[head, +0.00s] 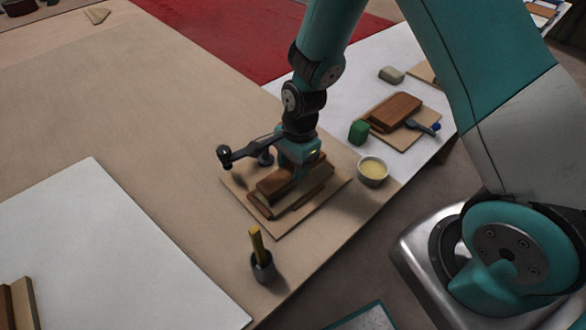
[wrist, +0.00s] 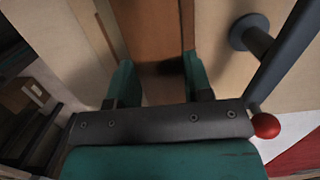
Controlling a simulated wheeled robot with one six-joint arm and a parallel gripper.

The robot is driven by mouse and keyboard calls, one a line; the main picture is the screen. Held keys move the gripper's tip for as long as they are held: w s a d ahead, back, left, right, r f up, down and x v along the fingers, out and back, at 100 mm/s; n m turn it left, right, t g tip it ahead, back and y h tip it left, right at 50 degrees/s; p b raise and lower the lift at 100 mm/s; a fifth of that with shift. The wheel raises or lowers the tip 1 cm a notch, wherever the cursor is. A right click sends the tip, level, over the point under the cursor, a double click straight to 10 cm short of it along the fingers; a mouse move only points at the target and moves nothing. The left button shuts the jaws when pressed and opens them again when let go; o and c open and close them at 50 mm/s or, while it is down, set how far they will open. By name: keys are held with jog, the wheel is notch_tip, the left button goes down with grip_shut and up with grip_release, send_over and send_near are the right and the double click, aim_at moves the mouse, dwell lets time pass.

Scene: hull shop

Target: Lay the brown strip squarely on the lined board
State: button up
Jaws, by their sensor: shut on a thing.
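My gripper (head: 292,172) is shut on the brown strip (head: 283,180), low over the tan board (head: 278,228). In the wrist view the strip (wrist: 150,32) runs up between my two teal fingers (wrist: 158,75). In the head view, brown wood shows below and beside the strip, close over the board; I cannot tell whether it is a separate piece or whether the strip touches anything beneath. The board's lines are too fine to make out, so I cannot tell how square the strip is to them.
A dark tool (head: 228,157) with a rod stands close beside my gripper, its red ball (wrist: 265,125) in the wrist view. A cup with a yellow stick (head: 261,265) and a bowl (head: 372,171) flank the board. A green block (head: 358,132) lies behind.

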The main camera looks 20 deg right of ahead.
jog(key=shift+f, duration=0.9)
jog(key=shift+f, duration=0.15)
jog(key=o, duration=1)
jog(key=shift+c, duration=0.2)
